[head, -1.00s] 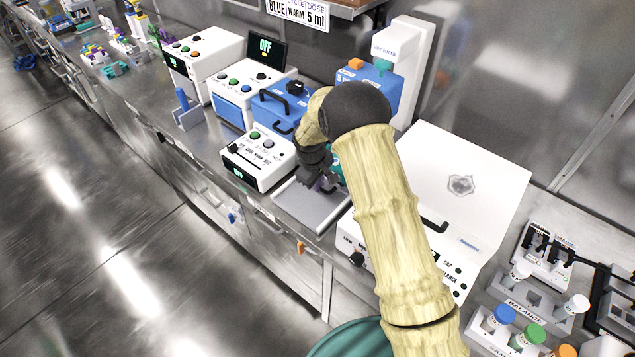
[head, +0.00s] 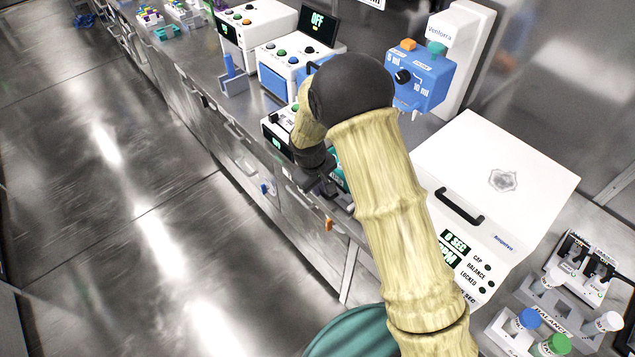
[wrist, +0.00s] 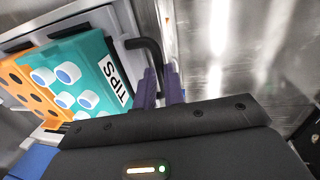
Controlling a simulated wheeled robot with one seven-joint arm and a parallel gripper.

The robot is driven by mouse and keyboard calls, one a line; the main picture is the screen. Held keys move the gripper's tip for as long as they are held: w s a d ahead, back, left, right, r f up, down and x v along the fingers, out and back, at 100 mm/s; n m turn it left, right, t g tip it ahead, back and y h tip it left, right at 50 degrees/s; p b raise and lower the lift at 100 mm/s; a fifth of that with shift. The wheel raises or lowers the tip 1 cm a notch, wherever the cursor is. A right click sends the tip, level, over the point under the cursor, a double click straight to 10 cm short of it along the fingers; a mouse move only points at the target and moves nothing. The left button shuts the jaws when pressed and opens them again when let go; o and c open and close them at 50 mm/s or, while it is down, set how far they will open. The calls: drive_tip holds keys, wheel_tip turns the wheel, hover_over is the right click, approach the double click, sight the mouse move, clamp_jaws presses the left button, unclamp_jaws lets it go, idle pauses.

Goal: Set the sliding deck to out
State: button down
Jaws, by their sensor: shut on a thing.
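My gripper (head: 325,188) is low at the front edge of the bench, mostly behind my arm. In the wrist view its purple fingers (wrist: 161,84) are shut on a black bent handle (wrist: 148,48) at the edge of the sliding deck. The light grey deck (wrist: 122,27) carries a teal rack (wrist: 95,50) marked TIPS, with several white round tops, and an orange rack (wrist: 22,84) with dark holes. In the head view my arm hides most of the deck, and its full travel cannot be told.
A blue dispenser unit (head: 425,80) stands on a white column behind my arm. A white lidded machine (head: 500,165) is to the right, with vial racks (head: 548,310) beyond. A blue-fronted box (head: 285,65) stands to the left. The floor (head: 130,200) in front is clear.

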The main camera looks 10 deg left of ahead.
drive_tip(key=shift+s+a, duration=0.2)
drive_tip(key=shift+a, duration=0.05)
drive_tip(key=c, duration=1.5)
unclamp_jaws()
drive_tip(key=shift+s, duration=0.1)
drive_tip(key=shift+d, duration=0.1)
drive_tip(key=r, duration=0.5)
drive_tip(key=s+a+r, duration=0.1)
drive_tip(key=r, duration=0.5)
drive_tip(key=s+a+r+b, duration=0.1)
drive_tip(key=r, duration=0.5)
drive_tip(key=shift+s, duration=0.1)
